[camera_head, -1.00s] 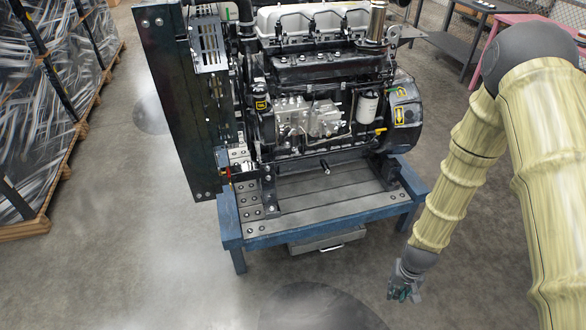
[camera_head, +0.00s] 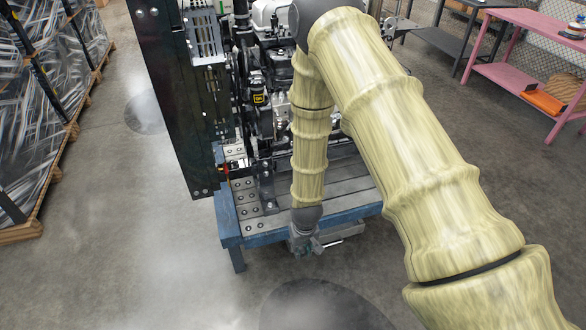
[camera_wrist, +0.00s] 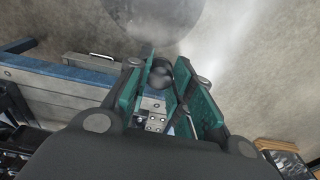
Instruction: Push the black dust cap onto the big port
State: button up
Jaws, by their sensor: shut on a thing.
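My gripper (camera_head: 304,242) hangs at the front edge of the blue engine stand (camera_head: 262,238), low in the head view. In the wrist view its teal-padded fingers (camera_wrist: 165,70) are closed around a small dark rounded thing, which looks like the black dust cap (camera_wrist: 159,78). In the head view the cap cannot be made out. The diesel engine (camera_head: 257,92) stands on the stand behind my arm, which covers much of it. I cannot pick out the big port in either view.
A tall dark radiator panel (camera_head: 172,95) rises at the engine's left. Wrapped pallets (camera_head: 45,90) stand at far left. A pink table (camera_head: 530,30) and a dark bench (camera_head: 440,42) are at the back right. The floor in front of the stand is clear.

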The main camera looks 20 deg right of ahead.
jog(key=w+d+t+b, duration=0.2)
jog(key=w+t+b, duration=0.2)
jog(key=w+b, duration=0.45)
jog(key=w+d+t+b, duration=0.2)
jog(key=w+t+b, duration=0.2)
jog(key=w+b, duration=0.45)
jog(key=w+d+r+t+b, duration=0.5)
jog(key=w+r+t+b, duration=0.4)
jog(key=b, duration=0.7)
jog(key=shift+w+r+m+y, duration=0.3)
jog(key=shift+w+r, duration=0.5)
jog(key=shift+w, duration=0.05)
jog(key=shift+w+a+b, duration=0.1)
jog(key=shift+w+b, duration=0.35)
jog(key=shift+w, duration=2.75)
jog(key=shift+w+f+p, duration=0.1)
jog(key=shift+w+p, duration=0.2)
jog(key=shift+w, duration=0.3)
grip_shut()
jog(key=o, duration=1)
grip_release()
